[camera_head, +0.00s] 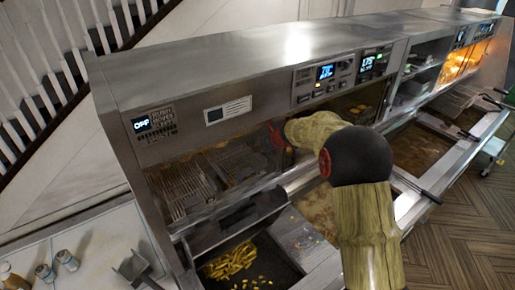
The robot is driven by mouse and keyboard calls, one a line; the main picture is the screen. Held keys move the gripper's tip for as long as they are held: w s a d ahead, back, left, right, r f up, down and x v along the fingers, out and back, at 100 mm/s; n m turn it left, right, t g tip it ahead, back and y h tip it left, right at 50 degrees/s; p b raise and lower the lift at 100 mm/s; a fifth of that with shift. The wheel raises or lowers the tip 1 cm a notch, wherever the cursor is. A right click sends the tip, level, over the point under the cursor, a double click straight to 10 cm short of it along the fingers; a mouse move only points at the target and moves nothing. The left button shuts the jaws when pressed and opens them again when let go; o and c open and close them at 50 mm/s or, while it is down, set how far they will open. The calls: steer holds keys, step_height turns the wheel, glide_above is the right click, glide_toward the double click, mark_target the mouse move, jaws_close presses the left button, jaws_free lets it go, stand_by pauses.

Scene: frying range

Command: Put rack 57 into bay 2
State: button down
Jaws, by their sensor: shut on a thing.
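Wire racks sit side by side in the warming cabinet's open left section: a left rack (180,188) and one to its right (236,165). No rack number is legible, so I cannot tell which is rack 57. No bay number is legible either, so I cannot pick out bay 2. My arm reaches up from the lower right, bends at a dark elbow, and its far end points left into the cabinet opening, right of these racks. My gripper's fingers are hidden past the red-capped wrist, along with anything in them.
The steel cabinet (250,65) with lit displays overhangs the opening. Below are a tray of fries (232,262) and fryer vats with brown oil (418,150). Handles (428,192) stick out at the right. Shakers (66,260) and a metal holder (135,268) stand lower left.

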steer(key=shift+r, duration=0.1)
steer(key=shift+f+b, duration=0.35)
steer(key=shift+f, duration=0.25)
steer(key=c, duration=2)
jaws_free()
